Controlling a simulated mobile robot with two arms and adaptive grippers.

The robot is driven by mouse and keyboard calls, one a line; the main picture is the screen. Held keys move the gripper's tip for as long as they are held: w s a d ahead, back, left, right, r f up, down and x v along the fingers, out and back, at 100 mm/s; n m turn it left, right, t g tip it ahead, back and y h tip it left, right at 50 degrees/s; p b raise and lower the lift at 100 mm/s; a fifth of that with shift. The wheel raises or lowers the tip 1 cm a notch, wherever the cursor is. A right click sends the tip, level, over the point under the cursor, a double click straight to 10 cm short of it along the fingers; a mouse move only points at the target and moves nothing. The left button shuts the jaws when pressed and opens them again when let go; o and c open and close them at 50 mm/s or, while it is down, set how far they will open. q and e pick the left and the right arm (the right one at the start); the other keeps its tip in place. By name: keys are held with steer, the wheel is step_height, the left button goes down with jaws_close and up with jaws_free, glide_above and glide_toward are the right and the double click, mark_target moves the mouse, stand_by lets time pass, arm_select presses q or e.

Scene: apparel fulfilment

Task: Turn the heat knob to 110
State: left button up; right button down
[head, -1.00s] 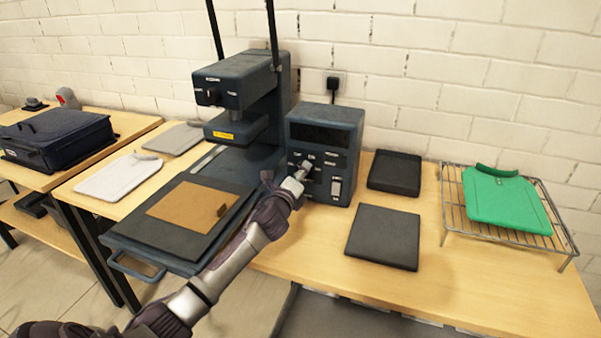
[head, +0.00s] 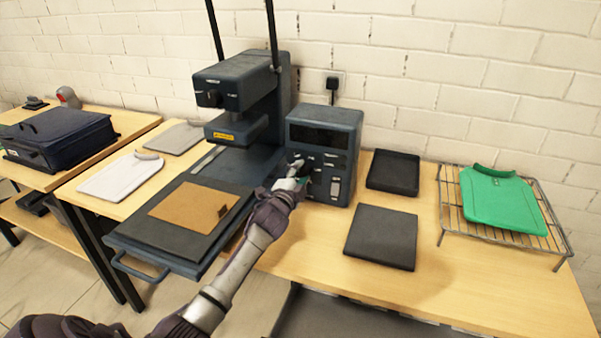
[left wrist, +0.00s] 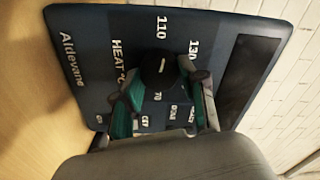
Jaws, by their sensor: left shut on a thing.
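The dark control box (head: 324,128) stands right of the heat press, with a display and a panel of controls. In the left wrist view its panel (left wrist: 85,75) shows "HEAT °C" and the numbers 70, 110 and 130. The black heat knob (left wrist: 158,76) has a white line that points roughly toward 110; the exact alignment is hard to tell. My left gripper (left wrist: 166,84) has its fingers on either side of the knob, shut on it. In the head view my left gripper (head: 296,176) is at the panel and hides the knob. My right gripper is not in view.
The heat press (head: 240,82) has a brown sheet (head: 190,206) on its lower plate. A black tray (head: 393,172) and a dark pad (head: 381,237) lie right of the box. A green garment (head: 502,203) lies on a wire rack (head: 452,222). The table's front right is clear.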

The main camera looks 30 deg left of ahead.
arm_select(q)
steer(key=shift+n, duration=1.1)
steer(key=shift+f, duration=0.1)
steer(key=o, duration=1.1)
steer(key=shift+o, duration=0.2)
steer(key=v, duration=1.2)
steer(key=shift+p, duration=0.3)
